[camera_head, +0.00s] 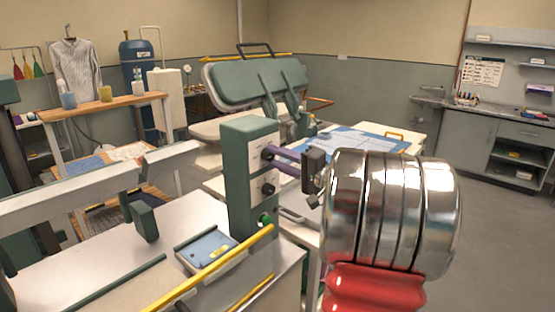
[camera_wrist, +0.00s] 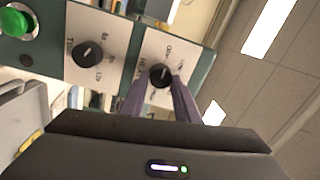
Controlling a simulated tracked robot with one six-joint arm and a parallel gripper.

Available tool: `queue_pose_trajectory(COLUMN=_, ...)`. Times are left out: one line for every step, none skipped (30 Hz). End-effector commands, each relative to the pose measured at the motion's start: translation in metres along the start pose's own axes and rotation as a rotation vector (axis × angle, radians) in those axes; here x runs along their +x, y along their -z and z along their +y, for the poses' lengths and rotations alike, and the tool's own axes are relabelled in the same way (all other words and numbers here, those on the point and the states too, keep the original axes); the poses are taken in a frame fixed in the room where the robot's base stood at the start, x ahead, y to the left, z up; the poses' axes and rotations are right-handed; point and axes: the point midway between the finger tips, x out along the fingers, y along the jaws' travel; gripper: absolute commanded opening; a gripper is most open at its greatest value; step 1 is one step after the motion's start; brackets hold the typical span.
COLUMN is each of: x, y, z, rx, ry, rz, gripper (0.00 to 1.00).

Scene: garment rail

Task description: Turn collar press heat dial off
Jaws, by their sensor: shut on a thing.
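The collar press's green control box (camera_head: 250,180) stands in the middle of the head view, with a pale front panel. Its heat dial (camera_wrist: 160,75) is a black round knob on a white plate marked HEAT in the wrist view. My gripper (camera_wrist: 160,82) has its purple fingers shut on this dial, one on each side. In the head view my gripper (camera_head: 270,153) reaches the upper knob from the right, and its fingers hide most of that knob. The dial's exact pointer setting is hard to read. The time dial (camera_wrist: 87,54) sits beside it, untouched.
A green button (camera_wrist: 16,21) lies beyond the time dial; it also shows low on the box (camera_head: 264,220). The press's padded green head (camera_head: 262,82) is raised behind the box. A yellow bar (camera_head: 215,268) crosses in front, by a small blue tray (camera_head: 206,250). Open floor lies right.

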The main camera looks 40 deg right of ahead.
Motion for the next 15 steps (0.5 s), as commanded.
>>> queue_pose_trajectory(x=-0.0002, y=-0.0028, z=0.0043, rx=-0.007, ry=-0.007, rz=-0.007, gripper=0.06)
queue_pose_trajectory(x=-0.0002, y=-0.0028, z=0.0044, rx=-0.013, ry=-0.007, rz=-0.008, gripper=0.06)
queue_pose_trajectory(x=-0.0002, y=-0.0028, z=0.0044, rx=-0.019, ry=-0.007, rz=-0.008, gripper=0.06)
queue_pose_trajectory(x=-0.0002, y=-0.0028, z=0.0045, rx=-0.022, ry=-0.007, rz=-0.008, gripper=0.06)
queue_pose_trajectory(x=-0.0002, y=-0.0028, z=0.0046, rx=-0.025, ry=-0.007, rz=-0.008, gripper=0.06)
queue_pose_trajectory(x=-0.0002, y=-0.0027, z=0.0046, rx=-0.027, ry=-0.008, rz=-0.008, gripper=0.06)
queue_pose_trajectory(x=-0.0002, y=-0.0027, z=0.0047, rx=-0.029, ry=-0.008, rz=-0.008, gripper=0.06)
queue_pose_trajectory(x=-0.0002, y=-0.0027, z=0.0048, rx=-0.029, ry=-0.008, rz=-0.008, gripper=0.06)
queue_pose_trajectory(x=-0.0002, y=-0.0027, z=0.0049, rx=-0.030, ry=-0.008, rz=-0.008, gripper=0.06)
queue_pose_trajectory(x=-0.0002, y=-0.0027, z=0.0049, rx=-0.030, ry=-0.008, rz=-0.008, gripper=0.06)
queue_pose_trajectory(x=-0.0002, y=-0.0026, z=0.0050, rx=-0.029, ry=-0.008, rz=-0.008, gripper=0.06)
queue_pose_trajectory(x=-0.0002, y=-0.0026, z=0.0051, rx=-0.029, ry=-0.008, rz=-0.008, gripper=0.06)
queue_pose_trajectory(x=-0.0002, y=-0.0026, z=0.0051, rx=-0.029, ry=-0.009, rz=-0.008, gripper=0.06)
queue_pose_trajectory(x=-0.0002, y=-0.0026, z=0.0052, rx=-0.029, ry=-0.009, rz=-0.008, gripper=0.06)
queue_pose_trajectory(x=-0.0003, y=-0.0025, z=0.0053, rx=-0.028, ry=-0.009, rz=-0.008, gripper=0.06)
